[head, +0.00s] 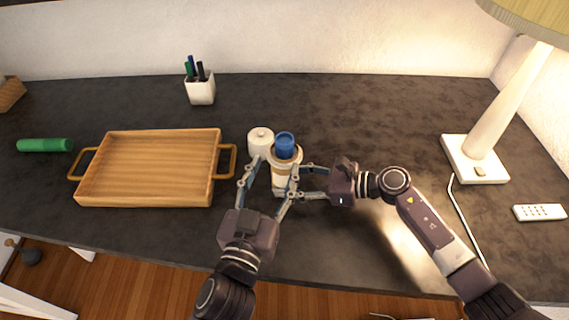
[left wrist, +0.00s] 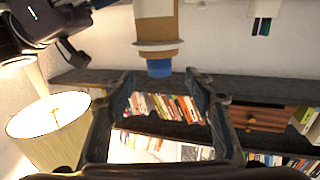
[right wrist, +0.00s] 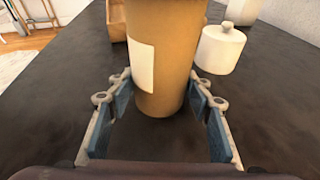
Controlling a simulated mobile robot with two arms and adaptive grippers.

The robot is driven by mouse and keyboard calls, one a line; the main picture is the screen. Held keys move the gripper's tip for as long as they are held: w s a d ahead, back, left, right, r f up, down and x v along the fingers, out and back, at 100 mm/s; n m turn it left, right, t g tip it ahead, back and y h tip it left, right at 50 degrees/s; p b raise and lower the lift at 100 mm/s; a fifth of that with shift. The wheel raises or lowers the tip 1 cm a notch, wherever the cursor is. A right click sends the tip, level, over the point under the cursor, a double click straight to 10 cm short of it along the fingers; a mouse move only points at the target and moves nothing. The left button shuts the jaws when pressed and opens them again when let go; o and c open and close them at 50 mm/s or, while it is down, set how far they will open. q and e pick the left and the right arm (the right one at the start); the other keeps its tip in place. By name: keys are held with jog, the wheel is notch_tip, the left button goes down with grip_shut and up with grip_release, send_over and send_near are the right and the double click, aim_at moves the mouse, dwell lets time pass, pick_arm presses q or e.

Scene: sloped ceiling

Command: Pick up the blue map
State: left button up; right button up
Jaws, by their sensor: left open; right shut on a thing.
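The blue map (head: 285,141) is a short rolled cylinder sticking out of the top of an upright tan tube (head: 279,184) with a wide rim and white label. The map's blue end also shows in the left wrist view (left wrist: 159,68), which is upside down. My right gripper (head: 299,182) is shut on the tube from the right; its fingers flank the tan body (right wrist: 163,60) in the right wrist view. My left gripper (head: 273,171) is open and empty, its fingers reaching towards the tube's upper part and the map; contact cannot be told.
A white lidded jar (head: 260,141) stands close behind the tube on the left. A wooden tray (head: 150,170) with handles and a green roll (head: 45,145) lie to the left. A pen cup (head: 201,90) stands at the back. A lamp (head: 475,158) and remote (head: 540,212) are at right.

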aim_at(282, 150)
pick_arm(q)
jog(key=shift+x, duration=4.2)
jog(key=shift+d+f, duration=0.1)
jog(key=c, duration=1.2)
